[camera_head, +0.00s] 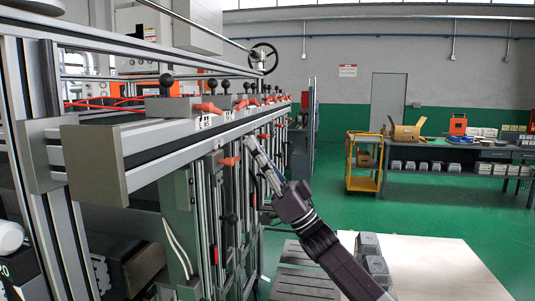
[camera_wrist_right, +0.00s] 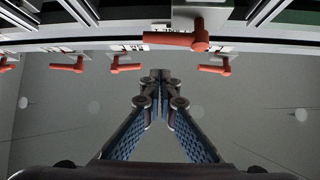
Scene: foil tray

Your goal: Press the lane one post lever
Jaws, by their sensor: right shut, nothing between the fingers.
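Several red-orange levers sit along the machine's long rail; the nearest top lever (camera_head: 208,108) is beside a white label, and another lever (camera_head: 229,161) sticks out lower on the front face. I cannot tell which one is the lane one post lever. My right gripper (camera_head: 250,145) is shut and empty, in front of the rail, right of the lower lever and apart from it. In the right wrist view, the shut fingertips (camera_wrist_right: 160,78) point toward the rail, with a large lever (camera_wrist_right: 182,39) above them and smaller levers (camera_wrist_right: 214,67) and (camera_wrist_right: 125,66) to either side. My left gripper is out of view.
The metal frame machine (camera_head: 95,155) fills the left side, with black knobs (camera_head: 166,80) on top. A pale board (camera_head: 430,265) with grey blocks (camera_head: 368,245) lies lower right. A yellow cart (camera_head: 363,180) and workbench (camera_head: 450,152) stand behind. Green floor is clear between.

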